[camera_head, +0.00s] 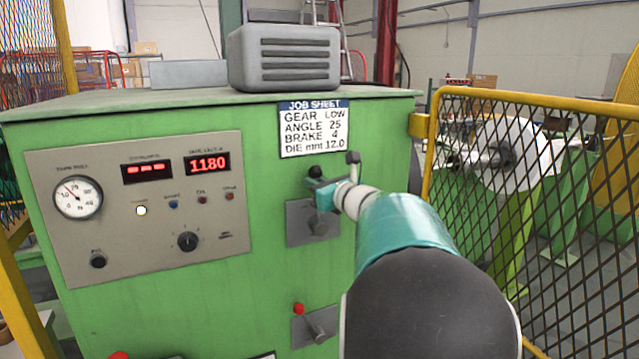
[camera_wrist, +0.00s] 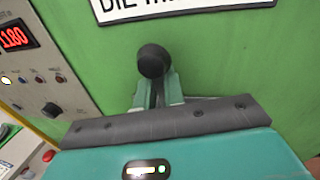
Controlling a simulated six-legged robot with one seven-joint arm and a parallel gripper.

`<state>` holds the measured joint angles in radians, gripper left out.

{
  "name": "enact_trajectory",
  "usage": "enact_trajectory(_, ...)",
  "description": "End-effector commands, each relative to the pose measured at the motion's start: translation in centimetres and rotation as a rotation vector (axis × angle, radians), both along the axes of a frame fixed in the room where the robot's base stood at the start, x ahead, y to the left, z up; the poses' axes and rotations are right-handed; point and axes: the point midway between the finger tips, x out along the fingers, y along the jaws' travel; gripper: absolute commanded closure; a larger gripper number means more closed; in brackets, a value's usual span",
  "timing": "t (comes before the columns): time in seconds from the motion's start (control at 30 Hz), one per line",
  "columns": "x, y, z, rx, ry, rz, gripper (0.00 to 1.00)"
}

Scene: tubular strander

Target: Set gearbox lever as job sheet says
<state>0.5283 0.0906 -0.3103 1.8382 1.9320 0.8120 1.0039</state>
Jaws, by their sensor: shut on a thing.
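The job sheet (camera_head: 314,128) on the green cabinet reads GEAR LOW, ANGLE 25, BRAKE 4, DIE mm 12.0. Below it, a lever with a black knob (camera_head: 315,172) rises from a grey plate (camera_head: 298,219). Its knob also shows in the wrist view (camera_wrist: 153,61), just beyond my fingertips. My gripper (camera_head: 322,190) is shut on this lever below the knob; its teal fingers (camera_wrist: 157,92) stand on both sides of the shaft. The lever looks near upright in the head view. My gripper hides part of the shaft, and I see no readable position marks.
A second lever with a red knob (camera_head: 299,309) sits on a lower plate. The gauge panel (camera_head: 150,210) is at left, its display showing 1180. A yellow mesh fence (camera_head: 540,215) stands close at right. A grey vented box (camera_head: 285,57) sits on the cabinet top.

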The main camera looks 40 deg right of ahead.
Motion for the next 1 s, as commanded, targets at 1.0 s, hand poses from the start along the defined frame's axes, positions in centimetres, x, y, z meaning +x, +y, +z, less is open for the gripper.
enact_trajectory(1.0,1.5,5.1,-1.8,-0.434,0.129,0.003,1.0)
